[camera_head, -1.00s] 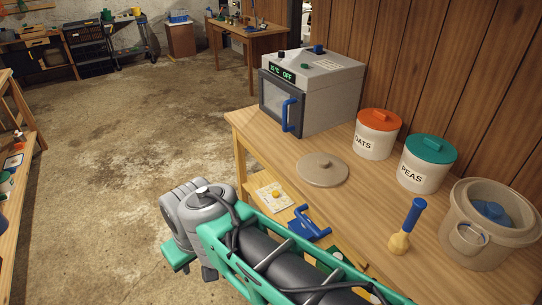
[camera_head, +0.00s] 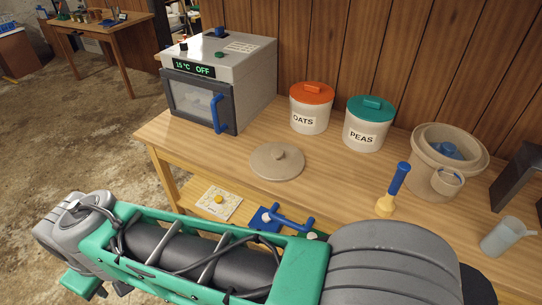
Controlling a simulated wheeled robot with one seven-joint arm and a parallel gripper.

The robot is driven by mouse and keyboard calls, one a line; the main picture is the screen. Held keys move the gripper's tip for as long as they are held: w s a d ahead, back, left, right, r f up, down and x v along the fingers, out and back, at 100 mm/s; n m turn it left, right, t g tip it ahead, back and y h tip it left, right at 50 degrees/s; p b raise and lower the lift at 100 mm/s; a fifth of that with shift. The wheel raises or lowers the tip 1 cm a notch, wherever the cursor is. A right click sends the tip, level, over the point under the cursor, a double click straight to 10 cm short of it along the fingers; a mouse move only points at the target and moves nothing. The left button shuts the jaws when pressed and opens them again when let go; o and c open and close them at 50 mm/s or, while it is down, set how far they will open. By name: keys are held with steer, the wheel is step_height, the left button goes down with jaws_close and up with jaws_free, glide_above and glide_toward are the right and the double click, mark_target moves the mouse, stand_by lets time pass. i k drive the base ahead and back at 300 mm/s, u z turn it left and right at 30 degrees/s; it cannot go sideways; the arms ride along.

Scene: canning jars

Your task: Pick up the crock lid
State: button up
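The crock lid (camera_head: 268,170) is a flat, round, beige-grey disc with a small knob on top. It lies knob up on the wooden workbench (camera_head: 330,185), in front of the oats canister and right of the oven-like box. Nothing touches it. A beige crock (camera_head: 420,156) stands open at the right of the bench with something blue inside. My arm stretches across the bottom of the view, in front of the bench and apart from the lid. My gripper cannot be made out in the view.
A grey box with a blue door handle (camera_head: 218,113) reads 15 °C OFF. Canisters marked OATS (camera_head: 309,118) and PEAS (camera_head: 366,137) stand behind the lid. A blue-handled tool (camera_head: 398,180) stands right of it. A clear cup (camera_head: 500,238) is far right. Bench around the lid is clear.

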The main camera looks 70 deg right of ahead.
mark_target(276, 161)
steer(key=z, duration=0.65)
steer(key=i, duration=0.75)
steer(key=z, duration=1.05)
steer(key=i, duration=0.3)
steer(key=z, duration=0.4)
